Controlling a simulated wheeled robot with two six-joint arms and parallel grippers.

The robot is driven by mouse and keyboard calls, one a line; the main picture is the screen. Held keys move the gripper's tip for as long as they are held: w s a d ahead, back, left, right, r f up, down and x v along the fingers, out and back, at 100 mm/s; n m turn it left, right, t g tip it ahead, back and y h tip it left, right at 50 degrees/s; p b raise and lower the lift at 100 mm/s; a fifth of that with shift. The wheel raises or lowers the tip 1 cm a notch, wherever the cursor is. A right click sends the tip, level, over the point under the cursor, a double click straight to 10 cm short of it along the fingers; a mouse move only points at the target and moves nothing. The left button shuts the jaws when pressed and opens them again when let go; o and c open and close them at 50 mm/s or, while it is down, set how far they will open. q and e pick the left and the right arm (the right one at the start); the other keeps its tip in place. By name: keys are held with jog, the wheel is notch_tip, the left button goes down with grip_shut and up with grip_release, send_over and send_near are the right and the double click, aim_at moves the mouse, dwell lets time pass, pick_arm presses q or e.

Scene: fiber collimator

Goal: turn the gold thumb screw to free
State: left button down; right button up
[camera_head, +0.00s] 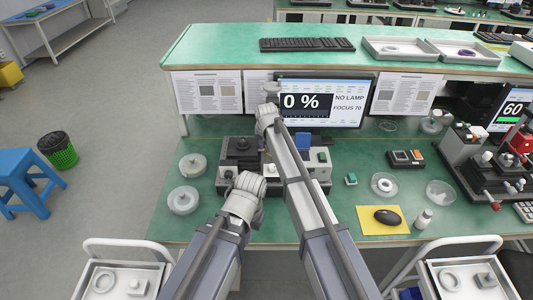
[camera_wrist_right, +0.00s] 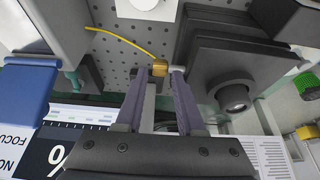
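The gold thumb screw (camera_wrist_right: 151,67) shows in the right wrist view, at the end of a yellow fibre on the optical setup. My right gripper's fingertips (camera_wrist_right: 168,72) are at the screw, with a narrow gap between the fingers. The screw overlaps the left fingertip, and I cannot tell whether it is clamped. In the head view my right gripper (camera_head: 268,112) is over the back of the setup and hides the screw. My left gripper (camera_head: 245,183) is low in front of the setup; its fingers are hidden.
A dark block with a round lens barrel (camera_wrist_right: 234,95) is close right of the right fingers. The monitor (camera_head: 322,100) behind reads 0 % and NO LAMP.

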jog(key=shift+b+x, duration=0.4)
jog(key=shift+x, duration=0.45)
grip_shut()
